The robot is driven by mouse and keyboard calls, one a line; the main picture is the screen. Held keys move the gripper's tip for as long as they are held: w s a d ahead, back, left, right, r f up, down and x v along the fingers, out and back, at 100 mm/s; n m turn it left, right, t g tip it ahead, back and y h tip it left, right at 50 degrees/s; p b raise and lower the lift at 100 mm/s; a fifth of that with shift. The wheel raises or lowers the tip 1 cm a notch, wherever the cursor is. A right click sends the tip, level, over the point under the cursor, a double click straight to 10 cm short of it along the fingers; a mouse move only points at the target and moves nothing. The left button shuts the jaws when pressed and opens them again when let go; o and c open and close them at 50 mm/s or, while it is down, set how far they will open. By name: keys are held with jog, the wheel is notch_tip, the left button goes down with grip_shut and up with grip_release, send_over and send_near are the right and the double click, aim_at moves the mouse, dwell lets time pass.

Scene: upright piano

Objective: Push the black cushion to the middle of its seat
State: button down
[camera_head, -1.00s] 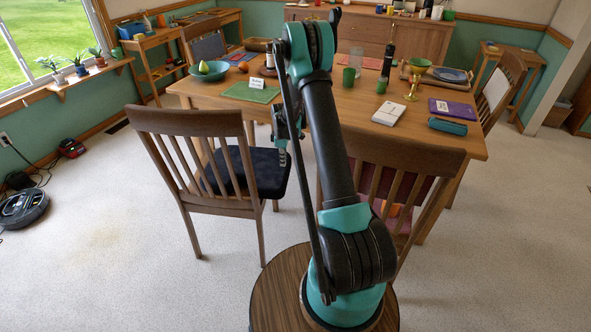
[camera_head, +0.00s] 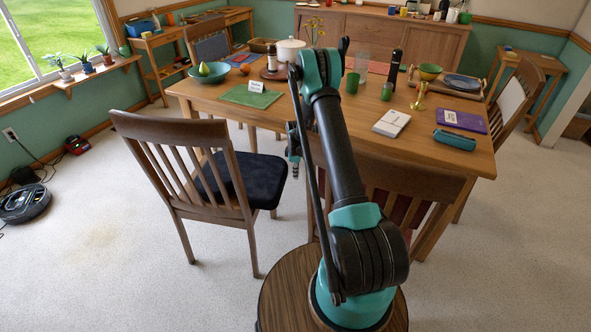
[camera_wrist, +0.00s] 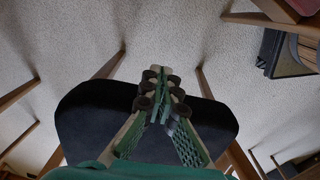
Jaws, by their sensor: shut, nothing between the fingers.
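The black cushion (camera_head: 262,178) lies on the seat of the wooden chair (camera_head: 180,155) at the left of the table. The chair's back slats hide part of it in the head view. In the wrist view the cushion (camera_wrist: 85,118) spreads dark below and to both sides of my fingers. My gripper (camera_wrist: 160,74) is shut and empty, its tips over the cushion's far edge in that view. In the head view my gripper (camera_head: 294,168) hangs pointing down by the cushion's right side. I cannot tell whether it touches the cushion.
The dining table (camera_head: 330,115) carries a bowl, cups, books and other items behind my arm. A second chair (camera_head: 400,185) stands close at the right, partly behind my arm. A robot vacuum (camera_head: 22,203) sits at the far left.

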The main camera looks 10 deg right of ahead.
aim_at(267, 175)
jog(key=shift+w+a+f, duration=0.25)
jog(key=shift+a+f, duration=0.4)
jog(key=shift+f, duration=0.05)
jog(key=shift+w+a+f, duration=0.2)
jog(key=shift+a+f, duration=0.45)
jog(key=shift+f, duration=0.05)
jog(key=shift+w+a+f, duration=0.25)
jog(key=shift+a+f, duration=0.4)
jog(key=shift+f, duration=0.05)
jog(key=w+a, duration=0.1)
jog(key=a, duration=0.2)
jog(key=w+a, duration=0.1)
jog(key=a, duration=0.2)
jog(key=w+a, duration=0.1)
jog(key=a, duration=0.2)
jog(key=shift+w+a, duration=0.1)
jog(key=shift+w, duration=0.05)
